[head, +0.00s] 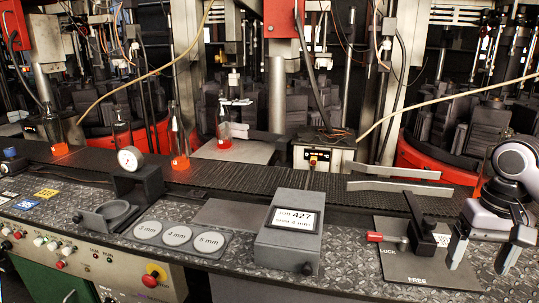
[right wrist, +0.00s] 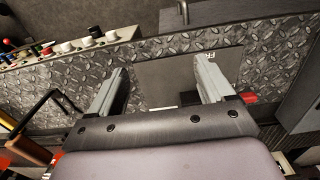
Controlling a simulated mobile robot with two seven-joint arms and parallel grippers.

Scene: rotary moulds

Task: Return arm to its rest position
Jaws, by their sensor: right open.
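My right arm (head: 495,200) reaches in from the right edge of the head view. My right gripper (head: 485,258) points down over the right end of the diamond-plate bench, at the right side of the LOCK/FREE plate (head: 420,268). Its two fingers are apart and nothing shows between them. In the right wrist view the open gripper (right wrist: 163,75) is above the grey plate (right wrist: 190,72). A lever with a red handle (head: 385,238) stands on the plate, left of the gripper and apart from it; its handle lies toward LOCK. My left gripper is not in view.
A grey box labelled 427 (head: 287,236) stands left of the plate. A gauge stand (head: 137,183) and the 3, 4 and 5 mm discs (head: 178,236) are farther left. Behind runs a dark conveyor (head: 255,180) with glass bottles (head: 179,140). A metal guide rail (head: 400,187) lies beyond the lever.

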